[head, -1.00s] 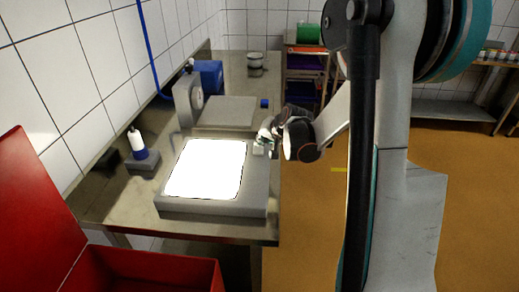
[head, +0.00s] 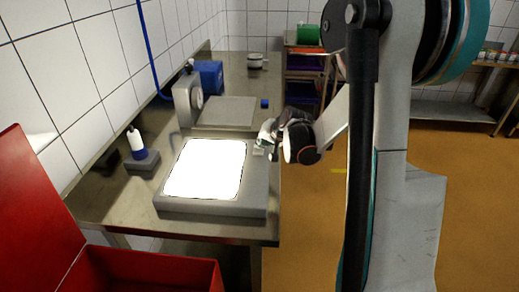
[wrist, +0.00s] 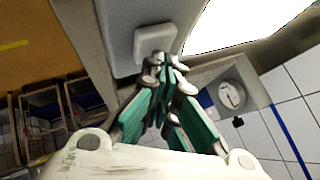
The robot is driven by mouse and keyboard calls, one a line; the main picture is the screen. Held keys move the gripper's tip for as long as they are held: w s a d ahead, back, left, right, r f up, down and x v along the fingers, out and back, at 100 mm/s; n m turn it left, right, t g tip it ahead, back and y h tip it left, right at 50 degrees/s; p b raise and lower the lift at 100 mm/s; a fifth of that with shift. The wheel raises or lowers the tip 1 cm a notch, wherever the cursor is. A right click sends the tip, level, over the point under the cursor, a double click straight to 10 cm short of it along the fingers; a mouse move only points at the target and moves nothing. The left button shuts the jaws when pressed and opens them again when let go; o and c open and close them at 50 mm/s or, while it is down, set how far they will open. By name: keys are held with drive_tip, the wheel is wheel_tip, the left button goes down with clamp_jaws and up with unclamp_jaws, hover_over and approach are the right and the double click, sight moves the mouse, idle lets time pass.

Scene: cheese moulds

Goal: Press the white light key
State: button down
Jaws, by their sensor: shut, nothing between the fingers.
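The white light key (wrist: 154,42) is a pale square button on the grey casing of a light box (wrist: 125,15), beside its brightly lit white panel. In the head view the key (head: 258,152) is small, at the casing's far right corner. My gripper (wrist: 160,63) is shut and empty, its green-sided fingers together. Its tips overlap the key's near edge in the wrist view; I cannot tell whether they touch it. In the head view my gripper (head: 264,145) is right at that corner. The lit panel (head: 206,168) glows white.
The steel table (head: 112,205) also bears a dial scale (head: 187,100), a grey slab (head: 228,111), a small blue block (head: 265,103) and a white-and-blue bottle (head: 137,145). A red crate (head: 150,272) stands in front. Open floor lies to the right.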

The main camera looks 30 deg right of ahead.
idle(0.3)
drive_tip(key=shift+r+p, duration=0.5)
drive_tip(key=shift+r, duration=0.2)
wheel_tip(320, 180, up, 6)
drive_tip(key=p, duration=0.4)
idle(0.6)
